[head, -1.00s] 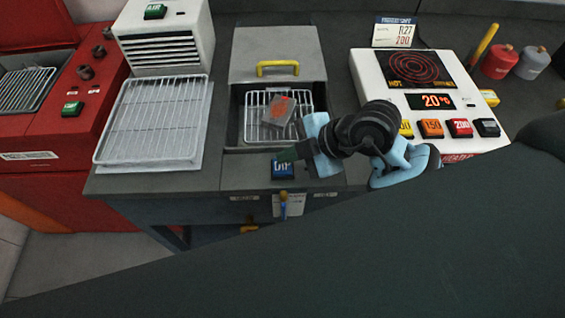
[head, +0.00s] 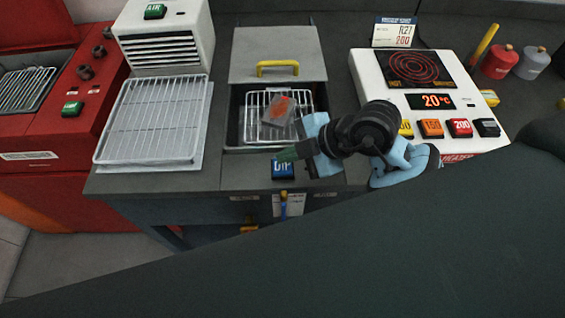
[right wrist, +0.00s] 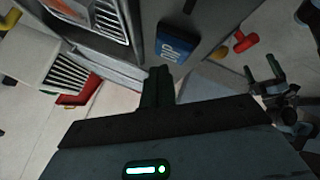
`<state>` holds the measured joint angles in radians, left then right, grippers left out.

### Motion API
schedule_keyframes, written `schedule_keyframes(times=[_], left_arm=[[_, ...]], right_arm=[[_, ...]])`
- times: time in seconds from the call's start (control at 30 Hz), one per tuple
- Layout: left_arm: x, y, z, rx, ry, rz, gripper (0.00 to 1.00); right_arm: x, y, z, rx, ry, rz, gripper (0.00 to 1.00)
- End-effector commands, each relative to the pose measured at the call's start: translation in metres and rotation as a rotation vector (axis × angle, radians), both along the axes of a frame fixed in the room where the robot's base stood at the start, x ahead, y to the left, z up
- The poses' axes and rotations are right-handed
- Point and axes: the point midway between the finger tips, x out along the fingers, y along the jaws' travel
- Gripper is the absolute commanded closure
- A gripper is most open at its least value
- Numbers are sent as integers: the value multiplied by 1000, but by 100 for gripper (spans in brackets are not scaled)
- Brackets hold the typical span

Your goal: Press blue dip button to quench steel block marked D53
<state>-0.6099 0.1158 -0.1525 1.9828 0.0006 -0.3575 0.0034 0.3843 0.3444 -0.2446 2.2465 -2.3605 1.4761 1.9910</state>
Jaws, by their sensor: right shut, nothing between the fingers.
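The blue DIP button (head: 283,169) sits on the front ledge of the quench tank, and shows large in the right wrist view (right wrist: 175,46). My right gripper (head: 284,156) is shut and empty, its fingertips just behind and above the button in the head view. In the right wrist view its closed fingers (right wrist: 158,74) are beside the button's lower left; I cannot tell whether they touch it. A grey steel block (head: 279,111) with an orange-red marking, not readable, lies on the wire rack (head: 255,133) in the tank. A dark pronged shape, possibly my left gripper (right wrist: 264,74), is small and unclear.
The tank's grey lid (head: 278,41) with a yellow handle is behind the block. A wire cooling rack (head: 150,122) is left, with a white air blower (head: 165,38) behind it. A white heater (head: 437,75) reading 20 °C is right. A red unit (head: 50,120) is far left.

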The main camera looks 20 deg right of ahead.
Motion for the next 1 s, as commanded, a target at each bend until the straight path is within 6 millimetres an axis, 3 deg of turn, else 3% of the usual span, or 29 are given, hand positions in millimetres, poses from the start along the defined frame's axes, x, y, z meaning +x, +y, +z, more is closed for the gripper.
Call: schedule_keyframes(times=[1.0], left_arm=[[2, -1, 3, -1, -6, 2, 0]], right_arm=[[0, 0, -11, 0, 0, 0, 100]])
